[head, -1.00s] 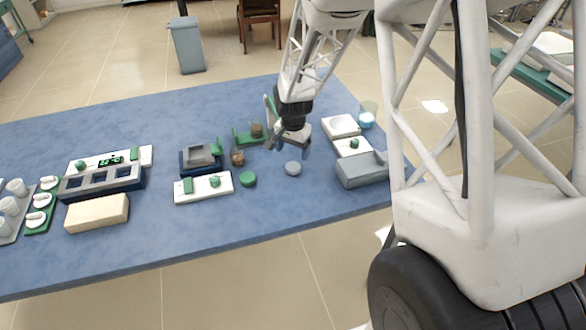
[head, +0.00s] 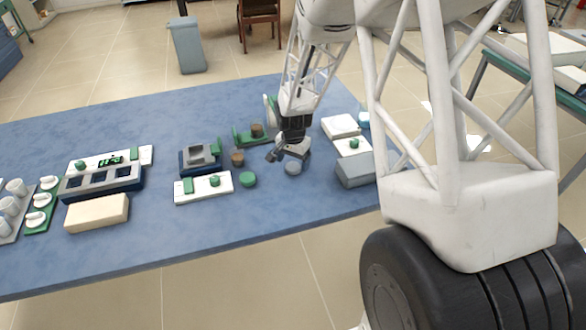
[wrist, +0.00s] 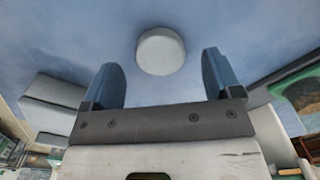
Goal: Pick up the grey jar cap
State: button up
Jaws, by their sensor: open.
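The grey jar cap (head: 293,168) is a small round disc lying on the blue table, right of a green cap. In the wrist view the grey cap (wrist: 160,51) lies ahead of the fingertips, roughly centred between the two blue fingers and apart from them. My gripper (head: 286,156) is open and empty, just above and beside the grey cap in the head view. In the wrist view my gripper (wrist: 162,78) shows both fingers spread wider than the cap.
The green cap (head: 248,179) lies left of the grey one. A grey box (head: 356,170) stands close to the right. The table (head: 280,215) in front is clear.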

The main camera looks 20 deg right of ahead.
jog(key=shift+f, duration=1.25)
jog(key=c, duration=1)
jog(key=shift+r, duration=0.15)
jog(key=shift+r, duration=0.8)
jog(key=shift+s+r, duration=0.2)
jog(key=shift+r, duration=0.65)
jog(key=s, duration=0.5)
jog(key=s+r, duration=0.1)
jog(key=s, duration=0.4)
jog(key=s+a, duration=0.1)
jog(key=s, duration=0.4)
jog(key=shift+s+r, duration=0.2)
jog(key=shift+s, duration=0.1)
